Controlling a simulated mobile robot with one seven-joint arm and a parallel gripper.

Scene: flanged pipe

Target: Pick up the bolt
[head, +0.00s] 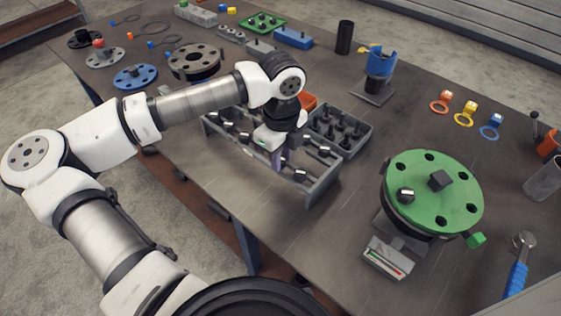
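Several dark bolts with pale heads lie in a grey tray (320,187) near the table's front edge; one bolt (300,175) is just right of my gripper and another bolt (318,150) lies farther back. My gripper (277,163) points down over the tray, among the bolts. Its fingers are small and partly hidden, so I cannot tell whether they are apart, or whether they touch a bolt. One more bolt (405,195) sits on the green flange (424,168) at the right.
A bin of upright dark pegs (342,128) stands behind the tray. A blue-topped holder (379,68) and a black cylinder (344,38) stand farther back. A blue-handled wrench (516,270) lies at the right. The table is bare between tray and green flange.

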